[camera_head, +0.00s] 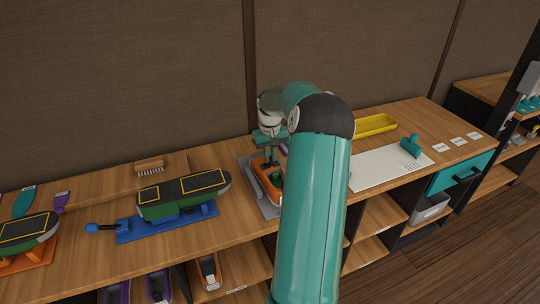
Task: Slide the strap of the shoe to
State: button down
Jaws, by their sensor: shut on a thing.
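An orange shoe-like piece (263,188) with a dark inside lies on a grey base plate (246,173) in the middle of the bench. My gripper (270,160) points down at its far end and is shut on a small part there. My arm hides the right side of this piece, and the strap cannot be made out clearly. A dark-topped, green-sided shoe form (183,197) with yellow outlines rests on a blue stand (165,226) to the left.
A second shoe form (28,232) sits on an orange stand at the far left. A brush (150,168) lies at the back. A white board (385,169) with a teal piece (411,146) and a yellow tray (376,126) are to the right. Shelves below hold several pieces.

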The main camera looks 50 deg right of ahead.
jog(key=shift+d, duration=0.1)
dwell(0.3)
jog(key=c, duration=1.4)
grip_release()
jog(key=shift+c, duration=0.2)
jog(key=shift+r, duration=0.1)
notch_tip(320, 180, up, 14)
